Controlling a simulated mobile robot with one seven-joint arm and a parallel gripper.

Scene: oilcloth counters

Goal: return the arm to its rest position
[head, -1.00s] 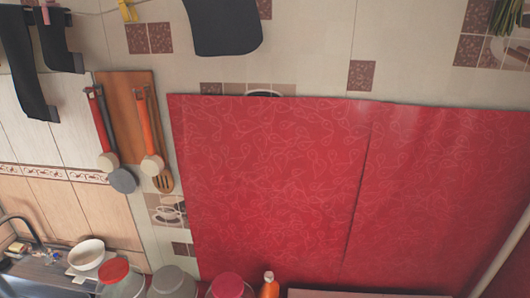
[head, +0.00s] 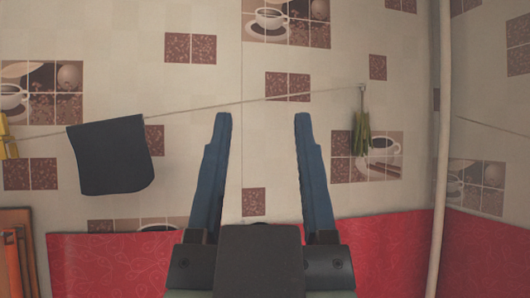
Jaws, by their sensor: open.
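Nothing is between the fingers; the tiled wall shows through the gap. The dark gripper body (head: 260,258) is at the bottom edge. The rest of my arm is hidden below the frame.
A tiled wall (head: 220,75) fills the view behind the gripper. A line (head: 215,106) carries a dark cloth (head: 110,155) and a green bunch (head: 361,135). Red oilcloth (head: 110,262) covers the lower wall. A pale vertical pipe (head: 442,130) stands at right.

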